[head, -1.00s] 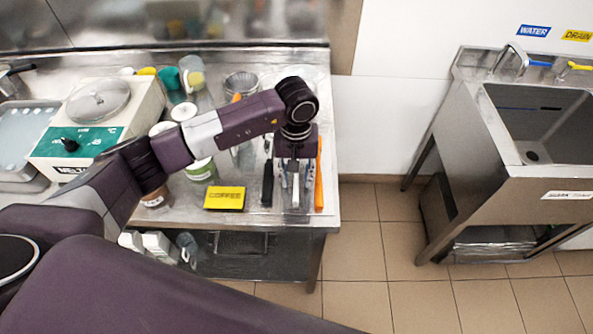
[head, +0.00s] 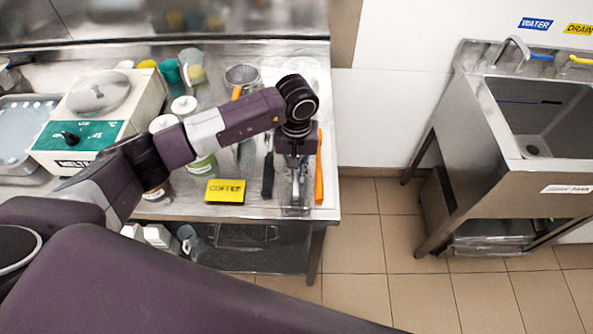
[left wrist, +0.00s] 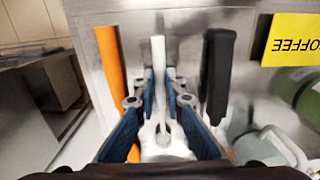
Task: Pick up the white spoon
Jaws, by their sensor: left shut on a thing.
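My left gripper (head: 296,178) is over the front right part of the steel table, pointing down. In the left wrist view its two blue-padded fingers (left wrist: 163,100) are closed in on the white spoon (left wrist: 158,55). The spoon's white handle sticks out past the fingertips and its wider end lies between the fingers towards the camera. In the head view the gripper and arm hide most of the spoon. My right gripper is not in view.
An orange-handled tool (left wrist: 108,60) and a black-handled tool (left wrist: 217,75) lie close on either side of the spoon. A yellow COFFEE block (head: 225,191) is to the left. A steel sink (head: 540,120) stands right, across open floor.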

